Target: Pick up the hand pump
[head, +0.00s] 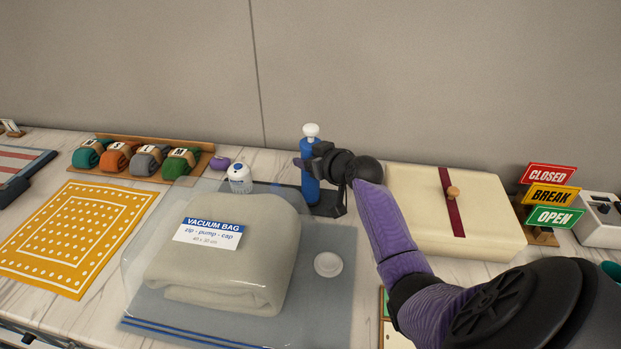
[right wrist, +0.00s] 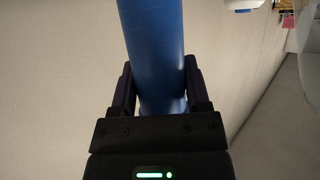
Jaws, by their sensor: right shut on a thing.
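The hand pump (head: 309,186) is a blue upright cylinder with a white knob on top, behind the vacuum bag in the head view. My right gripper (head: 308,163) is shut on the blue body of the pump. In the right wrist view, the blue pump body (right wrist: 155,50) stands between the two dark fingers (right wrist: 160,95). The pump's lower end is near a dark base (head: 328,205) on the counter; I cannot tell whether it touches. My left gripper is in neither view.
The clear vacuum bag (head: 330,305) with a folded beige blanket lies in front. A cream box (head: 405,215) with a dark red strap stands to the right. Rolled cloths in a wooden rack (head: 200,146) and a white-topped jar (head: 240,176) are at left. Signs (head: 555,193) stand far right.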

